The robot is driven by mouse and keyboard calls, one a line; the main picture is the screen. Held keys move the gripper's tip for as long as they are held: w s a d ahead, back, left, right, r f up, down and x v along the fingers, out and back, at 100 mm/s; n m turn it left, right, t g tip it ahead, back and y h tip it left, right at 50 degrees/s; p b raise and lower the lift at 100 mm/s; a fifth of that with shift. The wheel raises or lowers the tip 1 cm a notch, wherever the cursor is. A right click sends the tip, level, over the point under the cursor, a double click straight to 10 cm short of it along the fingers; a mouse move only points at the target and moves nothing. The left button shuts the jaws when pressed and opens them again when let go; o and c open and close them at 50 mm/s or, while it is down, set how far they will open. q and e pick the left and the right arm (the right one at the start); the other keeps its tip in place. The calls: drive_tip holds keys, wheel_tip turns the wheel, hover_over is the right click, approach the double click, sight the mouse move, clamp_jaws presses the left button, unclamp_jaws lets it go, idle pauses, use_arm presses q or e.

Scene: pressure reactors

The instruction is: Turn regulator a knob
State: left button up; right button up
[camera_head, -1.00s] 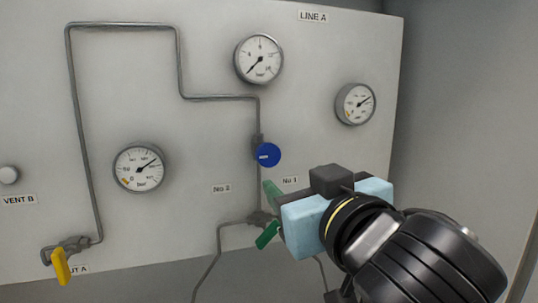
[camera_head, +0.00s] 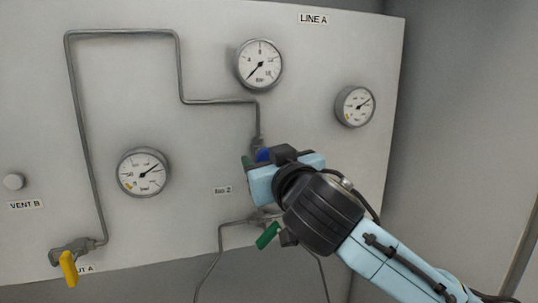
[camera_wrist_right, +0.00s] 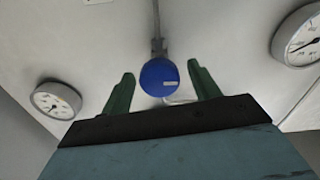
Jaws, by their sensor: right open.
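The blue round regulator knob (camera_head: 263,155) sits on the pipe below the top gauge in the head view, mostly hidden behind my right gripper. My right gripper (camera_wrist_right: 161,84) is open. Its two green fingers stand on either side of the knob, with a visible gap on each side. I cannot tell how far the fingertips are from it in depth. In the head view my right gripper (camera_head: 250,163) covers the knob's lower part. My left gripper is not in view.
Gauges sit above (camera_head: 259,65), right (camera_head: 355,106) and left (camera_head: 143,171) on the panel. A green valve handle (camera_head: 268,235) is just below my right wrist. A yellow handle (camera_head: 68,268) is at the lower left. Metal pipes run along the panel.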

drive_tip(key=c, duration=1)
drive_tip(key=shift+o, duration=0.2)
drive_tip(key=n, duration=1)
drive_tip(key=shift+a+f, duration=0.1)
drive_tip(key=n, duration=1)
drive_tip(key=shift+f, duration=0.1)
